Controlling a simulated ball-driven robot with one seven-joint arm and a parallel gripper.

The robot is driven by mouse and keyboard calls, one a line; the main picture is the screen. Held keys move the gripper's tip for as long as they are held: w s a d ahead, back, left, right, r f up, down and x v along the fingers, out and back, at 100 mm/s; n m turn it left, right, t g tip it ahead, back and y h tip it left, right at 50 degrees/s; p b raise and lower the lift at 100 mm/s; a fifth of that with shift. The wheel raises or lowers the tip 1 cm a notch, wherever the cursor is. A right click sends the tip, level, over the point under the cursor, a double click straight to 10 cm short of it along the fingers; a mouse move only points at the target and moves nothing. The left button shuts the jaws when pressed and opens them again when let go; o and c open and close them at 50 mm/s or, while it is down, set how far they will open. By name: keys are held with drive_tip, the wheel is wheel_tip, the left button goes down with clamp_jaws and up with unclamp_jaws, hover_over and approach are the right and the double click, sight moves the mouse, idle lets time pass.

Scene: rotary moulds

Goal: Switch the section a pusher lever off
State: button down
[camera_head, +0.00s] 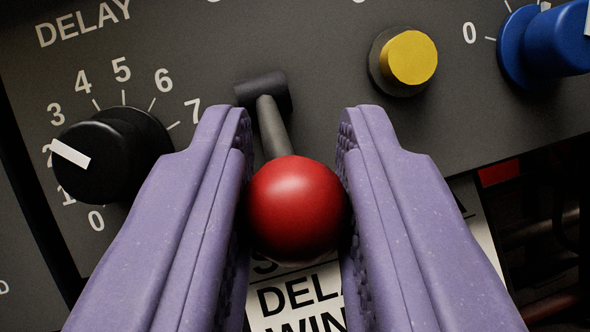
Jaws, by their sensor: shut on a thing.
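The lever has a red ball knob (297,208) on a grey shaft (271,126) that comes out of a dark pivot (263,90) on the panel. The shaft leans downward in the picture, toward me. My gripper (296,195) has its two purple fingers on either side of the red knob, shut on it. The lever's label is not readable here; the fingers and knob hide part of the printing below.
A black dial (113,153) marked DELAY sits left, close to the left finger. A yellow button (408,58) and a blue knob (545,42) are at upper right. A white label (290,300) with partly hidden black text lies below the knob.

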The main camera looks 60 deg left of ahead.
idle(0.3)
drive_tip(key=c, duration=0.9)
unclamp_jaws()
drive_tip(key=shift+c, duration=0.2)
drive_tip(key=shift+a+f, duration=0.1)
drive_tip(key=shift+f, duration=0.05)
